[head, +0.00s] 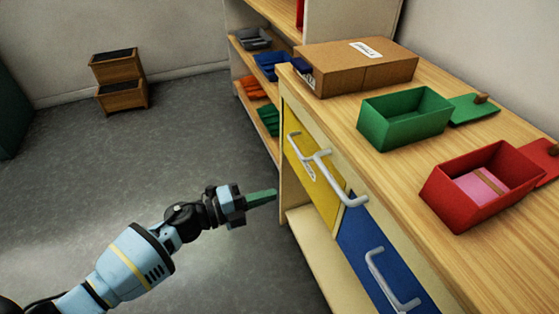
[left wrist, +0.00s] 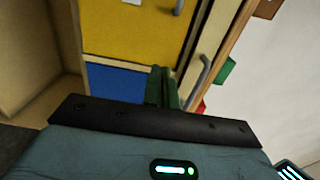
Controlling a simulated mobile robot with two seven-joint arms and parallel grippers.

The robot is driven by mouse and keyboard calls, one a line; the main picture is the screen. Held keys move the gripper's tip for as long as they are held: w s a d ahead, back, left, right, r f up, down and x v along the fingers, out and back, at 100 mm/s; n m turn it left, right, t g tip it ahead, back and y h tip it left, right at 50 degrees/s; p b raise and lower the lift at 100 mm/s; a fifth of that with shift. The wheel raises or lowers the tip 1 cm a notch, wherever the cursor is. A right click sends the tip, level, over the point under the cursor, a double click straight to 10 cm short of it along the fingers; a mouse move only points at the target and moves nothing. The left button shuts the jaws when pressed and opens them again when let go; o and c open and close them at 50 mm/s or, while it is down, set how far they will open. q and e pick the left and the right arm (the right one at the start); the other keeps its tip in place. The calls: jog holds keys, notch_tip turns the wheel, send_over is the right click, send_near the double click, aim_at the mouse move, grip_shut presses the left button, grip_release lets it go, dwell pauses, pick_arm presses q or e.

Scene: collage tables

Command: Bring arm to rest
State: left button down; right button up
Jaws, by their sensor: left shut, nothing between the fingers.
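My left arm comes in from the lower left in the head view. Its gripper (head: 262,197) has green fingers, shut with nothing between them. It hangs over the floor, just left of the table's drawer front and apart from it in the picture. In the left wrist view the shut fingers (left wrist: 163,88) point towards the yellow drawer (left wrist: 130,35) and the blue drawer (left wrist: 115,80). My right gripper is in neither view.
The wooden table (head: 415,215) carries a cardboard box (head: 355,70), an open green box (head: 405,118) and an open red box (head: 480,190) with a pink item inside. Drawer handles (head: 340,178) stick out near my gripper. Shelves (head: 262,95) stand behind.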

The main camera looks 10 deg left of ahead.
pick_arm(q)
jog(key=shift+f, duration=0.1)
